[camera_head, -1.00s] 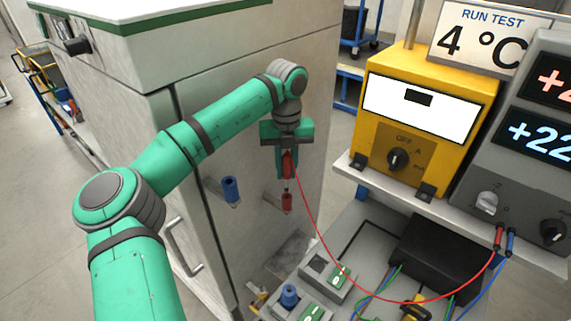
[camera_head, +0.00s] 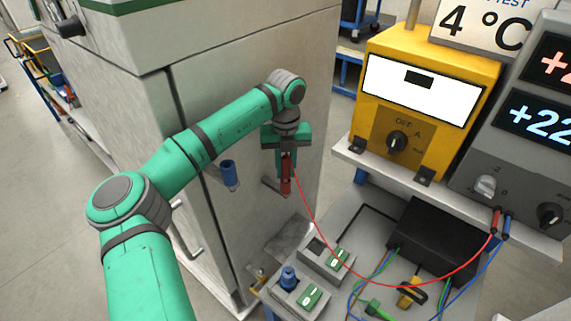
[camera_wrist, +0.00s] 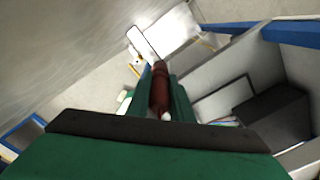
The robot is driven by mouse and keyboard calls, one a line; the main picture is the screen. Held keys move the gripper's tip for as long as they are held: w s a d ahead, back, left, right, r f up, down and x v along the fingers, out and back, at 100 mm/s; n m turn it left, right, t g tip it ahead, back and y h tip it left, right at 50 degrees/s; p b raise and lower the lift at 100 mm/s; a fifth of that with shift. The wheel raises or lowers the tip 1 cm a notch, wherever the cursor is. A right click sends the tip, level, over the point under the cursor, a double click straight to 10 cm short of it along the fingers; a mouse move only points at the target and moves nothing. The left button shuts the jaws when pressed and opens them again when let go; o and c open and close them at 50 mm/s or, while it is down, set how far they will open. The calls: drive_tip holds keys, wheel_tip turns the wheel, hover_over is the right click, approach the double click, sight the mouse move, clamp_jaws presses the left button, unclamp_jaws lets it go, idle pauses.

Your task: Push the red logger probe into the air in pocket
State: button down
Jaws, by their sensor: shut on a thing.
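My gripper (camera_head: 286,168) points down beside the pale cabinet, shut on the red logger probe (camera_head: 286,160). A red cable trails from the probe. Directly below is a red tube-shaped pocket (camera_head: 286,187) on a small bracket on the cabinet side. The probe's lower end meets the red pocket, with no gap showing; how deep it sits is hidden. In the wrist view the dark red probe (camera_wrist: 160,92) stands between the green fingers. No label naming the air in pocket is readable.
A blue pocket (camera_head: 229,175) is on the cabinet to the left. A yellow meter (camera_head: 430,95) stands right. The red cable (camera_head: 330,258) sags across the bench.

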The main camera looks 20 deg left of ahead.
drive_tip(key=shift+f, duration=0.25)
drive_tip(key=c, duration=1.5)
unclamp_jaws()
drive_tip(key=shift+r, duration=0.1)
wheel_tip(320, 180, up, 10)
drive_tip(key=shift+r, duration=0.3)
